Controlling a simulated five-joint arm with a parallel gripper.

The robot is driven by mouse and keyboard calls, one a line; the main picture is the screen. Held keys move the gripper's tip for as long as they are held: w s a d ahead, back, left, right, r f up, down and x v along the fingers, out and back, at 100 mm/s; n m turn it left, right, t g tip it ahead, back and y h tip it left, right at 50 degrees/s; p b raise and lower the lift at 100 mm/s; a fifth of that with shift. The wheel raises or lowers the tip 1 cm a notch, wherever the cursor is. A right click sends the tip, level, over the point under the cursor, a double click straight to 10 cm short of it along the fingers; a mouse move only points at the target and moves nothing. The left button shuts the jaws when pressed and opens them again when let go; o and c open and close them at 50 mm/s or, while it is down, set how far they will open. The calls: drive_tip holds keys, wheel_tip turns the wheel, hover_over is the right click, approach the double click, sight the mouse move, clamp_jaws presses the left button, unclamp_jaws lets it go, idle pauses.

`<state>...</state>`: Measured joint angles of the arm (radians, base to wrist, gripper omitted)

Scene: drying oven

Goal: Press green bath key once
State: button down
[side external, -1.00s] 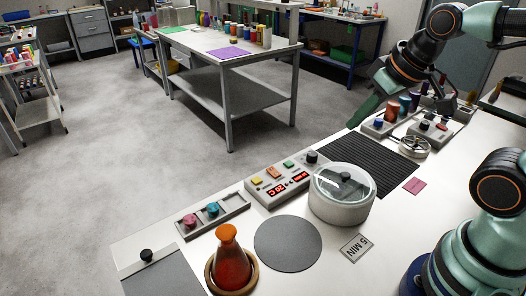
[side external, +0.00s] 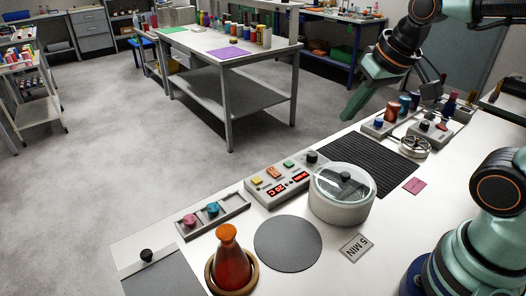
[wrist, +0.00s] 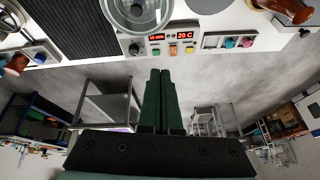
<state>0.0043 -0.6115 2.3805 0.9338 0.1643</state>
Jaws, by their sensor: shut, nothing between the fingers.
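The green key (side external: 289,164) sits on the sloped control panel (side external: 262,193), behind its red display, with an orange key (side external: 273,172) and a yellow key (side external: 257,181) to its left. In the wrist view the green key (wrist: 156,52) lies just beyond my fingertips, slightly left of them. The red displays there read 10 min and 20 C. My gripper (side external: 346,115) has its long green fingers shut and empty, above and behind the panel, clear of the keys. It also shows in the wrist view (wrist: 160,72), its fingers pointing toward the panel.
A lidded glass pot (side external: 342,195) stands right beside the panel. A tray (side external: 236,205) with pink and teal knobs is to its left. An orange flask (side external: 230,260) stands in front. Beyond the panel is open floor.

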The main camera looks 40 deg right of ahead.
drive_tip(key=w+m+g, duration=0.2)
drive_tip(key=w+m, duration=0.5)
drive_tip(key=w, duration=0.2)
drive_tip(key=m+g, duration=0.3)
drive_tip(key=m, duration=0.6)
hover_over(289, 163)
wheel_tip(289, 163, down, 8)
drive_tip(key=shift+f, duration=0.2)
wheel_tip(289, 163, down, 14)
drive_tip(key=shift+s, duration=0.1)
